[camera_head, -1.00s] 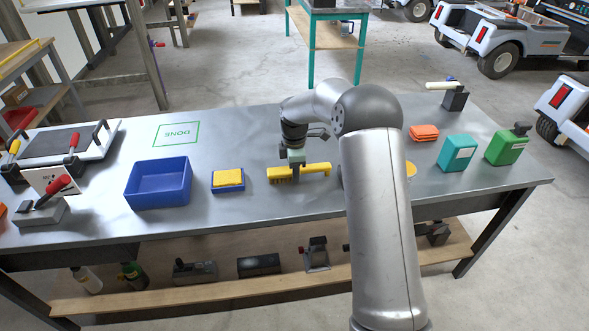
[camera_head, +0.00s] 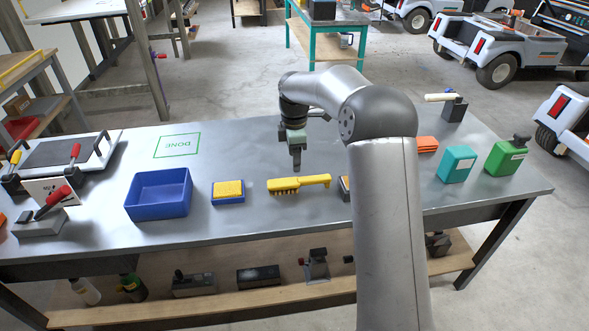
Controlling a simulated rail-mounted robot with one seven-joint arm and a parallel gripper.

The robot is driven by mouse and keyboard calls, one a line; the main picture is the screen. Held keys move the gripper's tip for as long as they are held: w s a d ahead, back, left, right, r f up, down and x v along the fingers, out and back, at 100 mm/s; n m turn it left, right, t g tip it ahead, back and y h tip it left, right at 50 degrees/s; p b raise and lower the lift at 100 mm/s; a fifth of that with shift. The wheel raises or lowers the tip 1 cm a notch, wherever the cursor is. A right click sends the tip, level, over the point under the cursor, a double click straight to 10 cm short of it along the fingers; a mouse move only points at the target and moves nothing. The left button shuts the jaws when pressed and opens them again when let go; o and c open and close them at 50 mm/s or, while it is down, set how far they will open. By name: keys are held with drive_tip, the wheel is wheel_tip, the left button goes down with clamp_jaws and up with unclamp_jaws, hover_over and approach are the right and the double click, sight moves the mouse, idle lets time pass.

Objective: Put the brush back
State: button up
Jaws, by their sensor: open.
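The yellow brush (camera_head: 299,184) lies on the grey metal workbench (camera_head: 255,225), its bristles at the left end and its handle pointing right. My gripper (camera_head: 296,166) is open and empty, pointing down, and appears a little above and behind the brush, apart from it. The gap between the fingers is hard to make out at this angle. A small blue tray with a yellow sponge-like block (camera_head: 228,189) sits left of the brush. An empty-looking blue bin (camera_head: 158,193) stands further left.
A green DONE outline (camera_head: 177,145) marks bare bench at the back left. A clamp fixture (camera_head: 62,160) stands at the far left. A teal container (camera_head: 456,164) and a green container (camera_head: 506,157) stand at the right. My arm hides part of the bench right of the brush.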

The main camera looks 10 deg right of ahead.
drive_tip(key=s+r+m, duration=0.4)
drive_tip(key=s+r, duration=0.2)
drive_tip(key=s, duration=0.4)
drive_tip(key=s+m+p, duration=0.3)
drive_tip(key=s+m, duration=1)
drive_tip(key=s, duration=1.6)
drive_tip(key=shift+d+f+m, duration=0.25)
drive_tip(key=shift+d+m, duration=0.05)
drive_tip(key=shift+d, duration=0.05)
